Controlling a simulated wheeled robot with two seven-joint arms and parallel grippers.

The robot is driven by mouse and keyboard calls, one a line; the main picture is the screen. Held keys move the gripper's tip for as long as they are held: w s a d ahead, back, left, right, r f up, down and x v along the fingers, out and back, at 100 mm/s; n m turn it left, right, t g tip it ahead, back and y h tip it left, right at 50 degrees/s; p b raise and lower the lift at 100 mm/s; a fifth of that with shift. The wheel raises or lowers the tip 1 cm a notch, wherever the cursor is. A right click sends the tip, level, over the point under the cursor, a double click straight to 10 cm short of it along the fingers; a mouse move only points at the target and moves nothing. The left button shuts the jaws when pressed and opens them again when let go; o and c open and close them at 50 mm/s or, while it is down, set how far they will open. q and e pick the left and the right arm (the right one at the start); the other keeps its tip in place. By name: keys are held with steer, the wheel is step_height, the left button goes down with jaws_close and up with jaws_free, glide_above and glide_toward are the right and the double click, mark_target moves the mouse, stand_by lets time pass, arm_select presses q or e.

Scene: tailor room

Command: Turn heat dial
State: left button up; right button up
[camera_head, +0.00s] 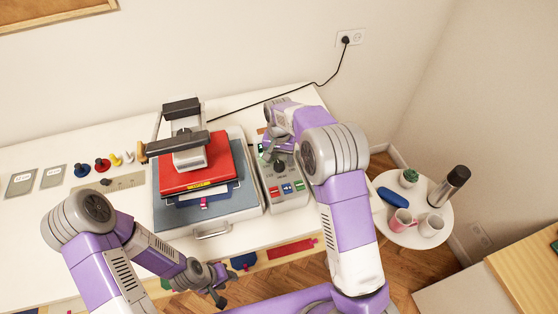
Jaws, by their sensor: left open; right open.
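The control box (288,202) stands on the white table, just right of the heat press. Its front face carries several coloured buttons, and a dark dial (280,166) sits above them. My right gripper (268,158) is at the upper part of the control box, close to the dial and partly hidden by my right arm. I cannot tell whether it touches the dial. My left gripper (216,288) is open and empty, low in front of the table's front edge and away from the box.
The heat press (240,205) has a red pad (215,177) and its handle raised. Dark, red, yellow and white knobbed pieces stand left of it. A power cable (300,85) runs to the wall socket (350,38). A round side table (420,239) holds cups, a flask and a plant.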

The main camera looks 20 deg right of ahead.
mark_target(279, 164)
step_height(279, 164, up, 6)
steer(key=shift+f, duration=0.15)
stand_by(0.5)
